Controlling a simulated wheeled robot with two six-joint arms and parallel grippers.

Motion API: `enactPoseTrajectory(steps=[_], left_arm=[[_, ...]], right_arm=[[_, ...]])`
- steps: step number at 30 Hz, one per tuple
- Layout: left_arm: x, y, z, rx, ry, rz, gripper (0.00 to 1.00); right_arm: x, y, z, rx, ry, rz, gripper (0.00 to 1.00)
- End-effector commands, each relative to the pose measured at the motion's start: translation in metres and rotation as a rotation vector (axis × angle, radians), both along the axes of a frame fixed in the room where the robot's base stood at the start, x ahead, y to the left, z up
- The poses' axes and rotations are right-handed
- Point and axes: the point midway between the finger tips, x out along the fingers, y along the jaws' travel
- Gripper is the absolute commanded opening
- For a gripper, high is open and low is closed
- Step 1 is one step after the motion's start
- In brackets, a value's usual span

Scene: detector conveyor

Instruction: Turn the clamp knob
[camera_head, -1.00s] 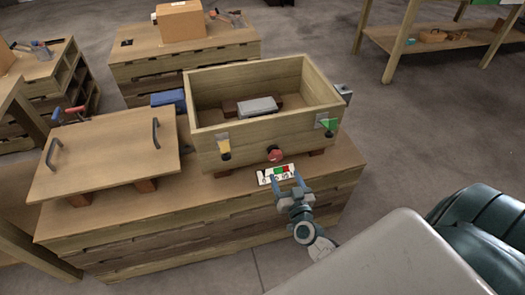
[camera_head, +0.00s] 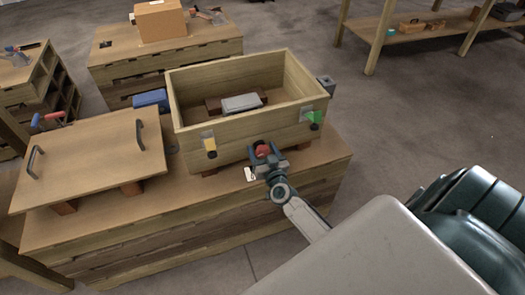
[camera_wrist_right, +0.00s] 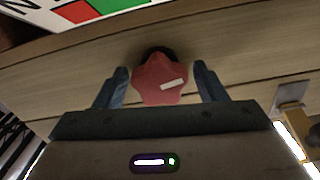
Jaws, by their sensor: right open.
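The red clamp knob (camera_head: 263,151) sits low on the front wall of the wooden box. In the right wrist view the knob (camera_wrist_right: 160,80) is a lobed red disc with a white mark, on a dark base. My right gripper (camera_head: 265,155) is at the knob. In the right wrist view its open fingers (camera_wrist_right: 160,88) stand on either side of the knob, with a small gap visible on each side. My left gripper is not in view.
The open wooden box (camera_head: 188,137) holds a grey block (camera_head: 242,102). A yellow latch (camera_head: 209,144) and a green latch (camera_head: 314,118) flank the knob. A wooden lid with two handles (camera_head: 90,160) lies at left. A coloured label (camera_wrist_right: 75,12) is partly visible.

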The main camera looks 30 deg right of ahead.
Motion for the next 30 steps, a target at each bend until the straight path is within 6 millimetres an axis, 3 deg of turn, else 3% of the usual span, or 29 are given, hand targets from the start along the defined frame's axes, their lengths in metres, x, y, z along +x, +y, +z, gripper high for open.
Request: enactPoseTrajectory(steps=[2,6,9,20,30], left_arm=[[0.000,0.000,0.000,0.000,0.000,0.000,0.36],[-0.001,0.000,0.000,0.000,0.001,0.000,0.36],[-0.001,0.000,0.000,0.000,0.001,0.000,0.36],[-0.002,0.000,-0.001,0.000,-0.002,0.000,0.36],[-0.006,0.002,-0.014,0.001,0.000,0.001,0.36]], right_arm=[[0.000,0.000,0.000,0.000,0.000,0.000,0.63],[0.000,0.000,0.000,0.000,0.000,0.000,0.36],[0.000,0.000,0.000,0.000,0.000,0.000,0.20],[-0.001,0.000,0.000,0.057,-0.013,0.000,0.20],[-0.001,-0.001,0.000,0.299,-0.071,0.001,0.20]])
